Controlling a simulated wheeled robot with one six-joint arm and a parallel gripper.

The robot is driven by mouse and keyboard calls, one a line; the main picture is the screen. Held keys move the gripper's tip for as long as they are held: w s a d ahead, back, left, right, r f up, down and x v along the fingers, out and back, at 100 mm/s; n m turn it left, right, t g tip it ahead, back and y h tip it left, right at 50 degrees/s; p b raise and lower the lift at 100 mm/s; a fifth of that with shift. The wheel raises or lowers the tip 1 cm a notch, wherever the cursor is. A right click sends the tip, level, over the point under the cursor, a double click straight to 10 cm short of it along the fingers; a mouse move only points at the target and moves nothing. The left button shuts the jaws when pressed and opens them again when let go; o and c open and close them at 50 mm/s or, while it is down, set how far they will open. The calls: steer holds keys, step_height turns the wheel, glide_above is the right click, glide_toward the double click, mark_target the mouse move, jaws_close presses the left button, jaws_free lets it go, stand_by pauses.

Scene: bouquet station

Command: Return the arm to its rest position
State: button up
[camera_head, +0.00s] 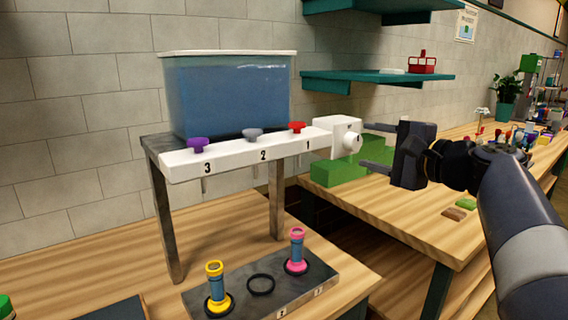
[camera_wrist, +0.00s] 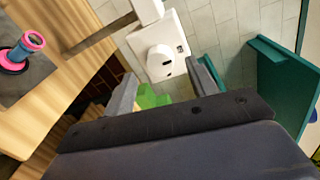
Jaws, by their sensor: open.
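My gripper (camera_head: 378,145) is open and empty, with its two fingers pointing left toward the white box with a round dial (camera_head: 345,137) at the right end of the numbered tap bar. In the wrist view the open fingers (camera_wrist: 163,85) stand either side of that white dial box (camera_wrist: 163,60), which appears beyond them. I cannot tell whether the fingers touch it. My dark arm (camera_head: 515,220) reaches in from the right of the head view.
A water tank (camera_head: 228,95) stands on a metal frame above the bar with purple, grey and red taps. Yellow (camera_head: 217,288) and pink (camera_head: 297,250) vials stand below on a dark rack (camera_head: 245,297). Teal shelves (camera_head: 375,80) hang behind. Green blocks (camera_head: 345,172) lie beneath the gripper.

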mark_target(357, 142)
steer(key=x, duration=0.3)
steer(key=shift+w+a+r, duration=0.1)
steer(key=m+p, duration=0.1)
steer(key=p, duration=0.1)
steer(key=shift+r+m+p, duration=0.2)
steer(key=shift+m+p, duration=0.1)
steer(key=m+p, duration=0.1)
steer(key=p, duration=0.1)
steer(key=m+p, duration=0.2)
steer(key=p, duration=0.1)
steer(key=shift+d+m, duration=0.25)
steer(key=shift+m, duration=0.05)
steer(key=m+p, duration=0.3)
steer(key=p, duration=0.2)
steer(key=shift+m+y, duration=0.3)
steer(key=shift+y, duration=0.1)
steer(key=m+p, duration=0.6)
steer(key=p, duration=0.3)
steer(key=shift+f+m, duration=0.1)
steer(key=shift+m, duration=0.3)
steer(key=shift+f+m+y+p, duration=0.15)
steer(key=shift+m+y+p, duration=0.15)
steer(key=shift+m+p, duration=0.6)
steer(key=shift+p, duration=0.3)
steer(key=shift+f, duration=0.15)
